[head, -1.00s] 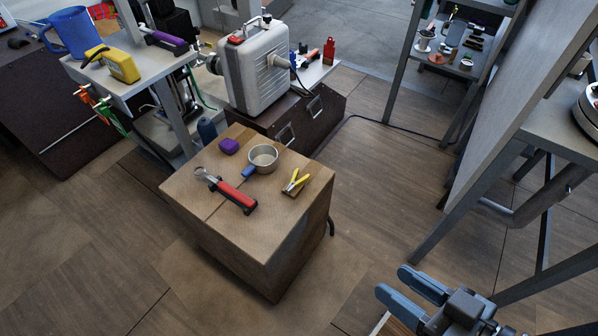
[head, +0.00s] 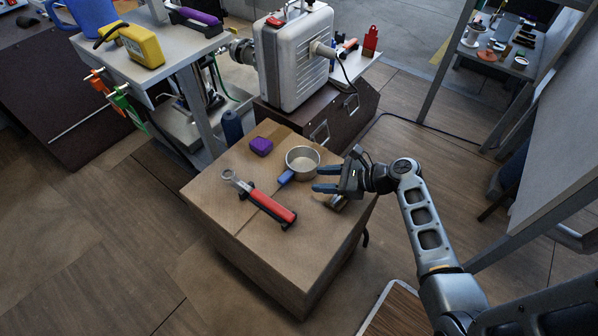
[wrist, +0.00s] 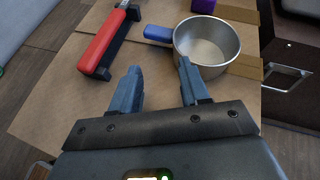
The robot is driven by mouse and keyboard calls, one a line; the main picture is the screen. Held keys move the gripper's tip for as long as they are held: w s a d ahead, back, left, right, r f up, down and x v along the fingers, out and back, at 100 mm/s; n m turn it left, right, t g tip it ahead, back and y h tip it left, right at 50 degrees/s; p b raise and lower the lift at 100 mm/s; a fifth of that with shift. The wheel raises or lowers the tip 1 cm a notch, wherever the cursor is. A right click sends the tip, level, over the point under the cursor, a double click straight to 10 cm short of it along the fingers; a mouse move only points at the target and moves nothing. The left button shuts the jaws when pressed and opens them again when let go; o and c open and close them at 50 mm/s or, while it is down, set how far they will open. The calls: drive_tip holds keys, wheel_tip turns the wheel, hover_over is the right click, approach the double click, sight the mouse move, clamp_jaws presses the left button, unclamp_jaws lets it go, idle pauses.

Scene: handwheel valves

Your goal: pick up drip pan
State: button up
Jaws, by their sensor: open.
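The drip pan (head: 303,161) is a small round metal pan with a blue handle (head: 286,177), resting on top of a brown cardboard box (head: 225,195). In the wrist view the pan (wrist: 207,45) is just ahead of the right fingertip, with its blue handle (wrist: 158,33) pointing left. My gripper (head: 318,179) is open and empty, close beside the pan on its near right side. In the wrist view the gap between my fingertips (wrist: 160,72) faces the handle, which is not between the fingers.
A red-handled tool (head: 268,205) lies left of the pan and a purple block (head: 261,146) sits behind it. A grey machine (head: 295,60) on a dark case stands behind the box.

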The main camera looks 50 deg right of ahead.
sight(292, 172)
drive_tip(key=shift+w+d+r+m+t, duration=0.25)
drive_tip(key=shift+w+d+r, duration=0.1)
drive_tip(key=shift+d, duration=0.25)
drive_tip(key=shift+w+d+r+m+t, duration=0.15)
drive_tip(key=shift+w+d+r+m, duration=0.15)
drive_tip(key=shift+d, duration=0.3)
drive_tip(key=shift+w+y, duration=0.25)
drive_tip(key=shift+y, duration=0.05)
drive_tip(key=b+x, duration=0.1)
drive_tip(key=x, duration=0.5)
drive_tip(key=shift+s+a+f+b, duration=0.2)
drive_tip(key=shift+s+f+b, duration=0.1)
drive_tip(key=shift+f+b, duration=0.05)
drive_tip(key=shift+w+a+f, duration=0.2)
drive_tip(key=shift+w, duration=0.35)
clamp_jaws()
drive_tip(key=shift+s+a, duration=0.1)
